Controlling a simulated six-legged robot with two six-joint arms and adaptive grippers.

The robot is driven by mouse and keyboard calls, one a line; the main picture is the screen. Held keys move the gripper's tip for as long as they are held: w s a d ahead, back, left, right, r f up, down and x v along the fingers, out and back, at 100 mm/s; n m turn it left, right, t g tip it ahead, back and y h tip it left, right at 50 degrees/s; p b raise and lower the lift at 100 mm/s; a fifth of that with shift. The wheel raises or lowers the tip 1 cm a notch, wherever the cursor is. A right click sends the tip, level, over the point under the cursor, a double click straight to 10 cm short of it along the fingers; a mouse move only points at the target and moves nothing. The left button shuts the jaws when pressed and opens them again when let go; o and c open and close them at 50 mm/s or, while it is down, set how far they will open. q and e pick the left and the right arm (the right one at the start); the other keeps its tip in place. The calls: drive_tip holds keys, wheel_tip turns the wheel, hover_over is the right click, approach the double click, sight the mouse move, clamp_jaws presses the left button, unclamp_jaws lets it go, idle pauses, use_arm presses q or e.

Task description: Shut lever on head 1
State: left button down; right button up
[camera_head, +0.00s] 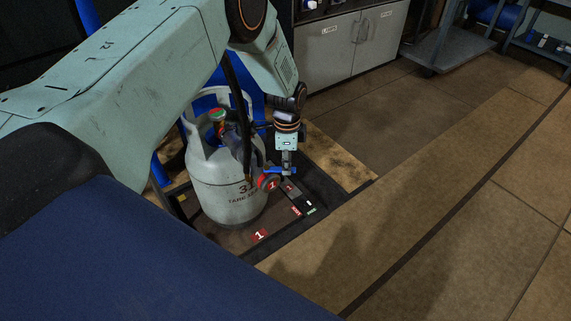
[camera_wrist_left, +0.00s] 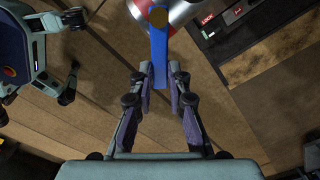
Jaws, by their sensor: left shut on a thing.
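In the head view a grey gas cylinder (camera_head: 232,190) stands upright on the scale platform, which bears a red "1" label (camera_head: 260,235). A red filling head (camera_head: 268,182) marked 1 sits at the cylinder's right side. Its blue lever (camera_head: 281,170) points right. My left gripper (camera_head: 284,168) comes down onto the lever from above. In the left wrist view my left gripper (camera_wrist_left: 160,75) is shut on the blue lever (camera_wrist_left: 159,50), with a finger on each side. The red and silver head (camera_wrist_left: 182,10) shows at the top. My right gripper is not in view.
A black panel (camera_head: 304,205) with small red and green labels lies right of the cylinder. A grey cabinet (camera_head: 345,45) stands behind, and a cart (camera_head: 447,50) stands at the back right. The floor (camera_head: 440,190) on the right is clear.

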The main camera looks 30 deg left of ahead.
use_arm(q)
drive_tip(key=shift+w+a+n, duration=0.4)
drive_tip(key=shift+a+n, duration=0.05)
drive_tip(key=shift+n, duration=0.8)
drive_tip(key=shift+w+a+n, duration=0.45)
drive_tip(key=shift+a+n, duration=0.05)
drive_tip(key=shift+n, duration=0.8)
drive_tip(key=shift+w+a+n, duration=0.4)
drive_tip(key=shift+a+n, duration=0.05)
drive_tip(key=shift+n, duration=0.8)
drive_tip(key=c, duration=1.3)
unclamp_jaws()
wheel_tip(320, 180, up, 12)
